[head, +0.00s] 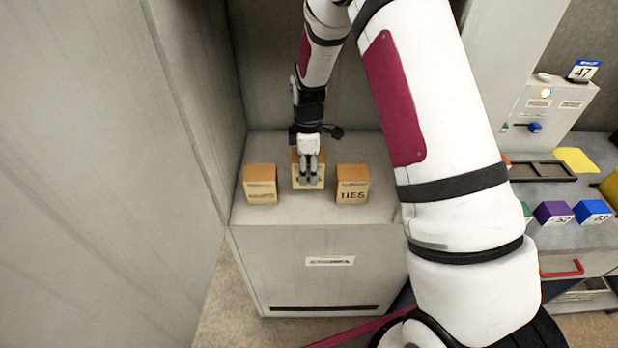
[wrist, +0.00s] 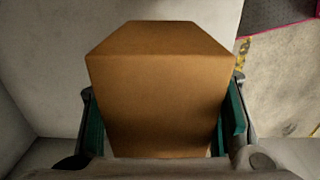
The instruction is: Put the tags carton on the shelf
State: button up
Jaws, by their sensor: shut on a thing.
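My gripper (head: 309,180) is shut on the middle carton (head: 298,184), a small tan box, over the grey cabinet top. In the wrist view the brown carton (wrist: 158,85) fills the space between the two green-lined fingers. Its label is mostly covered by my fingers in the head view, so I cannot read whether it is the tags carton. I cannot tell whether its base touches the surface. The grey cabinet top (head: 318,213), in a recess between grey walls, holds this carton's row. I cannot tell which surface is the shelf.
A similar carton (head: 261,184), label unreadable, stands to the left, and a carton marked TIES (head: 352,184) to the right, both close to the held one. A side bench at right has purple (head: 553,212) and blue (head: 591,212) blocks and a dark tray (head: 543,171).

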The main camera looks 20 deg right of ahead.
aim_at(308, 180)
jog(key=shift+f+p, duration=0.35)
jog(key=shift+f, duration=2.25)
jog(key=shift+f, duration=0.1)
jog(key=o, duration=1.4)
